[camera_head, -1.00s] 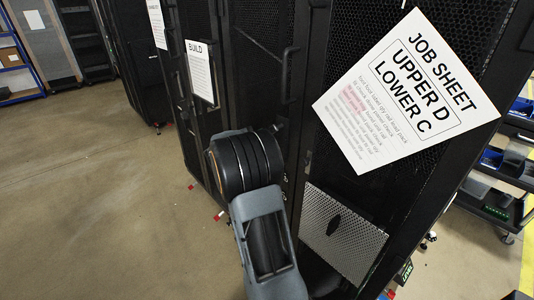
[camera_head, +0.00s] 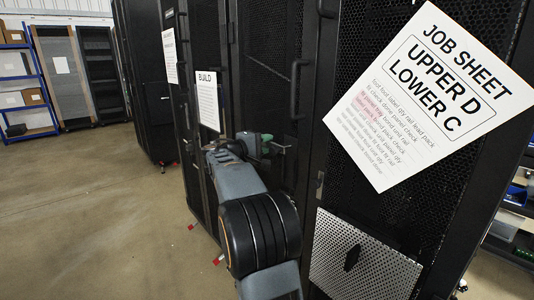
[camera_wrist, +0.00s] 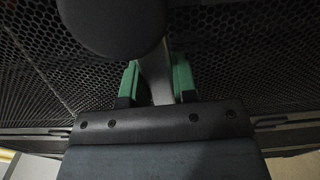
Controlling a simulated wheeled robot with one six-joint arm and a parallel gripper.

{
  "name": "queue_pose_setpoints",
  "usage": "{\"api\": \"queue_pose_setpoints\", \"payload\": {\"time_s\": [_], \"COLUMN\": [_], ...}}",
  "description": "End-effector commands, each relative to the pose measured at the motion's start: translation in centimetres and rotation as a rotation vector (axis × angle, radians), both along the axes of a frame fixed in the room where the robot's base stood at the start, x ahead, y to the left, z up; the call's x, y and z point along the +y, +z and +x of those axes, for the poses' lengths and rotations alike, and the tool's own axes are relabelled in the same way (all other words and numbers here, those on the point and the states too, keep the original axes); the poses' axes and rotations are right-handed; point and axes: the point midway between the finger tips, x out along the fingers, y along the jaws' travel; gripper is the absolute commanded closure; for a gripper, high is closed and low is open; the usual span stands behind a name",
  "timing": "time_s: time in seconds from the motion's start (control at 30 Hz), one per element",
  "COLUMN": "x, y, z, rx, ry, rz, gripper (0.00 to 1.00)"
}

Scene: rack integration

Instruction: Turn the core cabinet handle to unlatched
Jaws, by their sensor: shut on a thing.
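My gripper (camera_head: 266,144) reaches to the black mesh door (camera_head: 262,105) of a cabinet in the head view. Its green fingers stand on either side of a grey metal bar, the cabinet handle (camera_wrist: 154,76), in the wrist view. The gripper is shut on this handle. A short piece of the handle also shows beside the fingers in the head view (camera_head: 282,148). The handle's pivot and latch are hidden, so I cannot tell its latch state. A dark round part (camera_wrist: 112,18) covers the top of the wrist view.
A vertical pull bar (camera_head: 296,90) sticks out above my gripper. A tilted job sheet (camera_head: 425,95) and a perforated plate (camera_head: 360,262) are on the nearer cabinet at right. A BUILD sheet (camera_head: 208,100) hangs at left. The floor (camera_head: 90,210) at left is clear.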

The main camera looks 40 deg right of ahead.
Motion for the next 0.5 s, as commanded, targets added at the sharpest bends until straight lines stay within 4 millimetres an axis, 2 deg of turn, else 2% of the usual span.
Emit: {"api": "queue_pose_setpoints", "payload": {"time_s": [0.5], "x": [-0.02], "y": [0.43], "z": [-0.04], "rx": [-0.056], "ry": [-0.001], "rz": [-0.003], "gripper": [1.0]}}
